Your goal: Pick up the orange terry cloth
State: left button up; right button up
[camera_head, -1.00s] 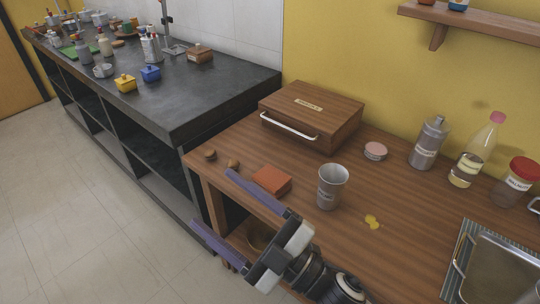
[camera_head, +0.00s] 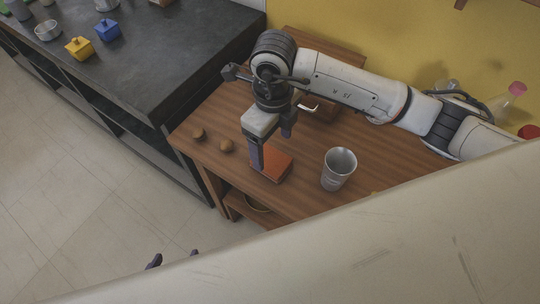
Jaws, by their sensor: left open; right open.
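The orange terry cloth (camera_head: 273,167) lies as a flat, folded block on the wooden table, near its front left edge. My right gripper (camera_head: 273,153) comes in from the right and points down over the cloth. Its fingers are apart, one over the cloth's left part and one toward its back edge. The fingers hide part of the cloth, and I cannot tell whether they touch it. My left gripper (camera_head: 174,257) shows only as two separate dark purple fingertips at the lower left, in front of the table over the floor.
A steel cup (camera_head: 338,170) stands right of the cloth. Two small brown knobs (camera_head: 212,140) lie to its left. A dark bench (camera_head: 190,60) adjoins at the left. A pale surface covers the lower right.

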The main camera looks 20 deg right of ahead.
aim_at(271, 159)
jog(key=shift+w+a+f+p, duration=0.1)
jog(key=shift+f+p, duration=0.1)
jog(key=shift+f, duration=1.55)
jog(key=shift+w+f+p, duration=0.1)
jog(key=shift+f+p, duration=0.1)
jog(key=shift+f, duration=1.5)
jog(key=c, duration=1.1)
jog(key=shift+c, duration=0.2)
notch_tip(271, 159, up, 10)
jog(key=shift+b, duration=0.3)
